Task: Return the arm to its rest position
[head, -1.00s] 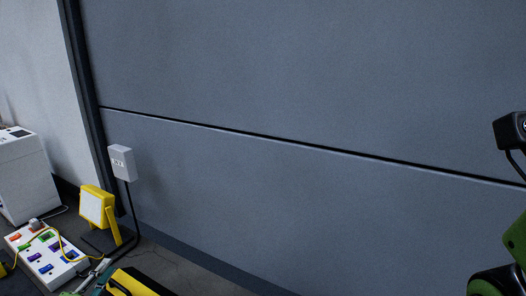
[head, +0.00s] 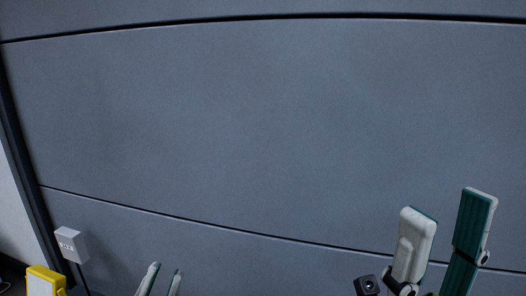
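My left gripper (head: 165,270) shows at the bottom edge, left of centre. Only its two pale fingertips are in view, with a gap between them and nothing visible in it. My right gripper (head: 449,203) is raised at the lower right, in front of the grey wall. Its two white and green fingers point up and stand well apart, with nothing between them. The rest of both arms is below the picture.
A grey panelled wall (head: 230,110) fills most of the view. A small grey box (head: 70,243) is on it at the lower left. Part of a yellow work lamp (head: 43,282) shows in the bottom left corner. The floor is mostly out of view.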

